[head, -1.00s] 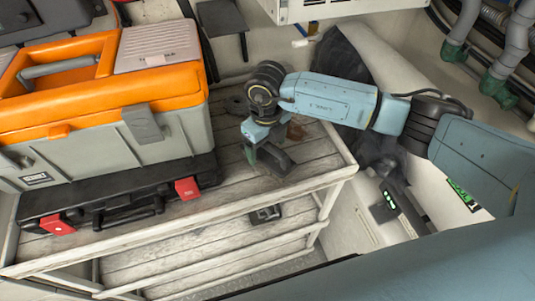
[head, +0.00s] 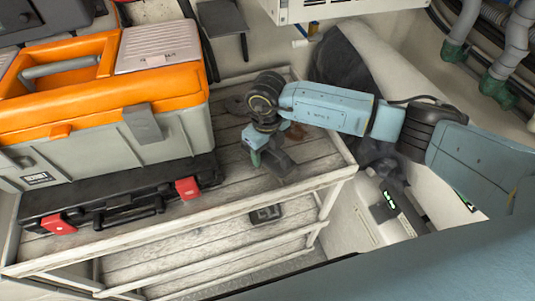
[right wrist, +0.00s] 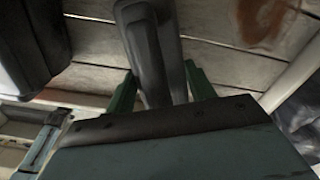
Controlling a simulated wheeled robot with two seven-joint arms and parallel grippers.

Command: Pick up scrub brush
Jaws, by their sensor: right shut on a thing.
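The scrub brush appears to be the dark grey, long-handled thing (head: 279,163) at the right part of the slatted wooden shelf. My right gripper (head: 256,157) is over the shelf and shut on it. In the right wrist view the grey brush (right wrist: 153,45) runs up between the green fingers of the gripper (right wrist: 155,88). Its lower end is hidden behind the gripper body, and its bristles cannot be made out. Whether it still touches the boards is unclear. My left gripper is not in view.
An orange and grey toolbox (head: 165,125) stands on a flat black case (head: 120,198) with red latches, left of the gripper. The shelf's pale front rail (head: 225,212) is in front.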

